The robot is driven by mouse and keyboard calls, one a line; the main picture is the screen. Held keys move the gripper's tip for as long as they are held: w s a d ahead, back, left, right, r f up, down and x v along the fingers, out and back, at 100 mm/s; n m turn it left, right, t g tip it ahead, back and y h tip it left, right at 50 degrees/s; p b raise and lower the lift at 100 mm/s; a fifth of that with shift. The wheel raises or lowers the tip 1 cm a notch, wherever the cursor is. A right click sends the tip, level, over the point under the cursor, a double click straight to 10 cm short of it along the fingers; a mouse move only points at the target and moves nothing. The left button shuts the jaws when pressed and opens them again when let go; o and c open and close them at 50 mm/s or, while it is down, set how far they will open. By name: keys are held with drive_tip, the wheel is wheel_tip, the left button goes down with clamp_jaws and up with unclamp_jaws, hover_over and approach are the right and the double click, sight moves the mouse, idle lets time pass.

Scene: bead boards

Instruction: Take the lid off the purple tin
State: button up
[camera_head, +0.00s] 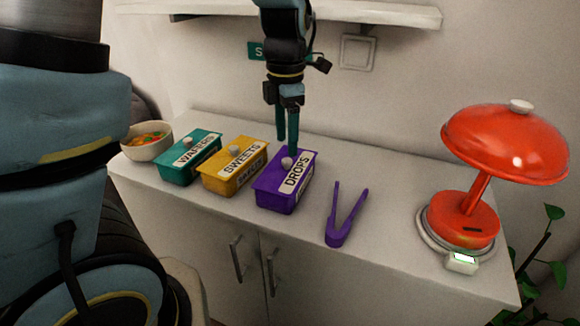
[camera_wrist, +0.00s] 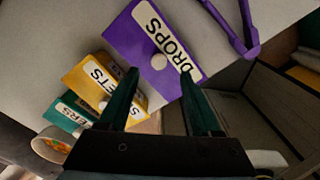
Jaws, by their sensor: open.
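The purple tin (camera_head: 275,199) is labelled DROPS and stands on the white cabinet top. Its lid (camera_head: 297,158) is on, with a round pale knob (camera_head: 287,163) on top. In the wrist view the lid (camera_wrist: 135,40) and its knob (camera_wrist: 159,61) lie just beyond my fingertips. My gripper (camera_head: 287,146) is open, pointing down above the tin, with its fingers close to the knob. In the wrist view my gripper (camera_wrist: 160,75) shows two dark green fingers spread apart with nothing between them. Whether a finger touches the lid I cannot tell.
A yellow SWEETS tin (camera_head: 232,170) and a green WAFERS tin (camera_head: 187,160) stand to the left, then a bowl (camera_head: 147,149). Purple tongs (camera_head: 344,217) lie to the right, beyond them a red lamp (camera_head: 508,145). A shelf (camera_head: 380,14) hangs above.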

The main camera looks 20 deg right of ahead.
sight(287, 160)
wheel_tip(287, 160, down, 5)
drive_tip(key=shift+d+p, duration=0.1)
drive_tip(key=shift+p, duration=0.3)
drive_tip(key=shift+c, duration=0.3)
clamp_jaws()
